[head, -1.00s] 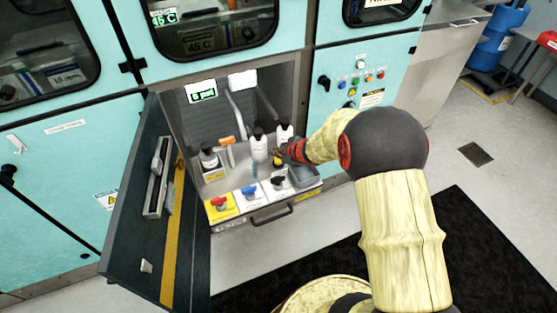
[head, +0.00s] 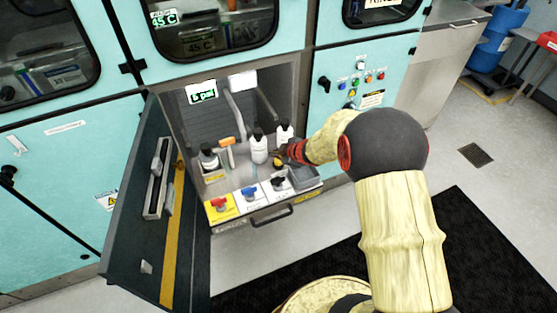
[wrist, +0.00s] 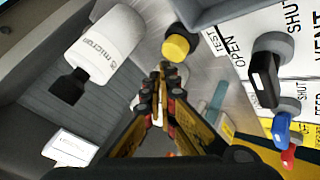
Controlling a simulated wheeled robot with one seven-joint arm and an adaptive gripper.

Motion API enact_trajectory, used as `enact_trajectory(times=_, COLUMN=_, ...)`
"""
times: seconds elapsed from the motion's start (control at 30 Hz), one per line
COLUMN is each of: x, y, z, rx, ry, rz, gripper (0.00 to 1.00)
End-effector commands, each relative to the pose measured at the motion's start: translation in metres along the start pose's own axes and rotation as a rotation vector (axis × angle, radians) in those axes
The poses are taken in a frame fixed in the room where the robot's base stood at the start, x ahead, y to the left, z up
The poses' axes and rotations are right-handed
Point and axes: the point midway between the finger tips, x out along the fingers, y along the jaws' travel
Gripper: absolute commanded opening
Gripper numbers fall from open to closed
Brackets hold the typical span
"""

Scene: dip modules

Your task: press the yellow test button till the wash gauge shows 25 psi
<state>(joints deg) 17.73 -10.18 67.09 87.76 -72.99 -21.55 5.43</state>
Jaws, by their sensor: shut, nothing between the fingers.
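The yellow test button (wrist: 178,46) is a round yellow cap on a dark base on the metal panel, next to a label reading TEST. It also shows small in the head view (head: 277,161). My gripper (wrist: 161,72) is shut and empty, its fingertips close beside the yellow cap. I cannot tell whether they touch it. In the head view my gripper (head: 286,153) reaches into the open drawer area from the right, partly hiding the space around the button. The wash gauge (head: 203,96) is a small lit green display reading in psi, apparently a low single digit.
White bottles (head: 259,147) stand close to my gripper; one (wrist: 108,45) is large in the wrist view. Red (head: 219,203), blue (head: 249,192) and black (head: 279,182) valve handles line the front.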

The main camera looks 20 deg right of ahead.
Motion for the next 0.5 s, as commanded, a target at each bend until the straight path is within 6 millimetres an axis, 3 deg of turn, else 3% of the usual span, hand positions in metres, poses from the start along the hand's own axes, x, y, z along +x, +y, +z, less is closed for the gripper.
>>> enact_trajectory(times=0.5, x=0.0058, y=-0.0044, z=0.0043, rx=0.0, ry=0.0, rz=0.0, gripper=0.0)
